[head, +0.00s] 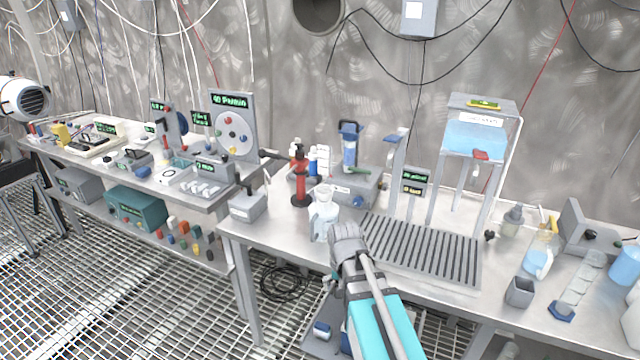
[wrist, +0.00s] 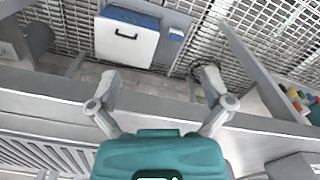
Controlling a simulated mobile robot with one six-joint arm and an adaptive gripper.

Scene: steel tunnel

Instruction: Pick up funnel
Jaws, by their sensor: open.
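My gripper (head: 346,238) is at the front edge of the right bench, just right of and in front of a clear, pale vessel (head: 323,214) in the head view. In the wrist view my gripper (wrist: 160,85) has its two grey fingers spread, with nothing between them. The pale vessel stands upright on the bench; its upper part could be a funnel, but I cannot tell. No funnel shows clearly in the wrist view.
A slatted drain tray (head: 420,250) lies right of my gripper. A red-and-black stand (head: 300,180) and a grey box (head: 248,207) are to the left. A white box with a blue lid (wrist: 128,35) is below the bench. Bare bench top (head: 285,228) lies left of the vessel.

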